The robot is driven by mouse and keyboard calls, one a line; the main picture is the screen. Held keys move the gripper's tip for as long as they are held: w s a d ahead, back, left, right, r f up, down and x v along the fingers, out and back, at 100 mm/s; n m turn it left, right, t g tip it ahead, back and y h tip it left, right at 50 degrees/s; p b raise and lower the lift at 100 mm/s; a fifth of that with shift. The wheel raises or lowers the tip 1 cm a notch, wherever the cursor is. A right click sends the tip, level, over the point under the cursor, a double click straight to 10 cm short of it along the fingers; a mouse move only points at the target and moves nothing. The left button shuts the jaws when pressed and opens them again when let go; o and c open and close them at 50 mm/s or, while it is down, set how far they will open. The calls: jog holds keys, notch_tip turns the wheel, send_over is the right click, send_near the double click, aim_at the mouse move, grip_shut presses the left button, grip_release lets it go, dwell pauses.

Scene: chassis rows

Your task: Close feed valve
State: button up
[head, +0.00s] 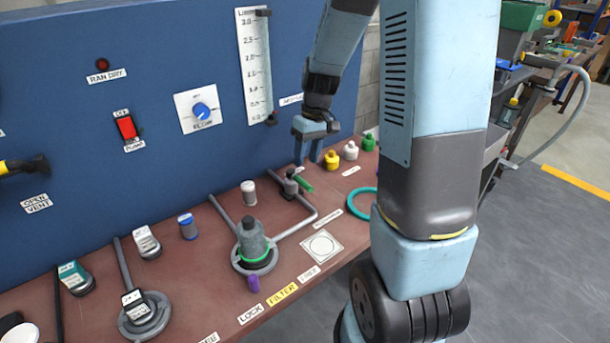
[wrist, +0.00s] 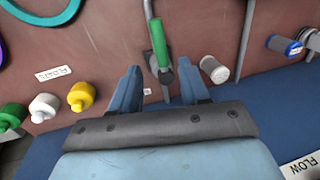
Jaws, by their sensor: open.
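A small valve with a green lever (head: 304,185) sits on a grey pipe on the red-brown bench, near the foot of the blue panel. Its label cannot be read. In the wrist view the green lever (wrist: 159,44) looks roughly in line with the pipe. My gripper (head: 306,150) is open and empty, pointing down just above the valve, with the lower fingertip close to it. In the wrist view my two fingers (wrist: 158,78) stand either side of the valve's line, with the lever ahead of the gap. Whether a finger touches it I cannot tell.
Yellow (head: 331,160), white (head: 351,150) and green (head: 369,141) knobs stand right of the valve. A grey-capped cylinder (head: 249,193) stands left of it. A filter housing (head: 253,242) is further forward. A teal ring (head: 362,204) lies on the bench's right.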

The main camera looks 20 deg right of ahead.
aim_at(302, 180)
jog(key=f, duration=0.2)
jog(key=a+f, duration=0.1)
jog(key=f, duration=0.3)
jog(key=shift+s+a+f, duration=0.15)
jog(key=shift+s+f, duration=0.05)
jog(key=shift+s, duration=0.05)
grip_shut()
dwell(0.5)
